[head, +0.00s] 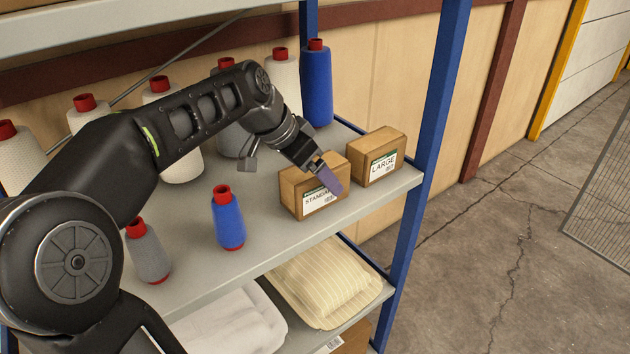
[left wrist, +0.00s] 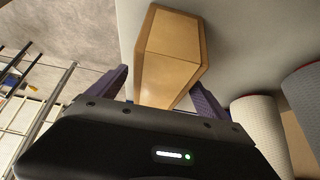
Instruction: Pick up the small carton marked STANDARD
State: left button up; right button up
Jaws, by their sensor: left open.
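The small brown carton marked STANDARD (head: 297,198) stands on the grey shelf near its front edge. My left gripper (head: 328,176) reaches down to it from above and behind; one purple finger overlaps the carton's top and part of its label. In the left wrist view the carton (left wrist: 168,60) lies ahead, between the lines of the two spread purple fingers of my left gripper (left wrist: 158,97). The gripper is open. Whether a finger touches the carton I cannot tell. My right gripper is not in view.
A carton marked LARGE (head: 378,158) stands close to the right, beside the blue post (head: 430,120). A small blue cone spool (head: 228,218) and a grey one (head: 148,252) stand to the left. Several tall spools line the back. Folded cream fabric (head: 325,283) lies on the shelf below.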

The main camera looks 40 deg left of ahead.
pick_arm(q)
jog(key=shift+c, duration=0.4)
jog(key=c, duration=1.6)
jog(key=shift+o, duration=0.2)
jog(key=shift+r, duration=0.1)
jog(key=shift+r, duration=0.75)
notch_tip(320, 180, up, 2)
jog(key=shift+r+b, duration=0.1)
jog(key=shift+b, duration=0.3)
jog(key=s+d+b, duration=0.2)
jog(key=d, duration=0.6)
jog(key=s+d+b, duration=0.2)
jog(key=s+d, duration=0.1)
jog(key=d, duration=0.6)
jog(key=shift+d+b, duration=0.15)
jog(key=shift+b, duration=0.15)
jog(key=shift+s, duration=0.1)
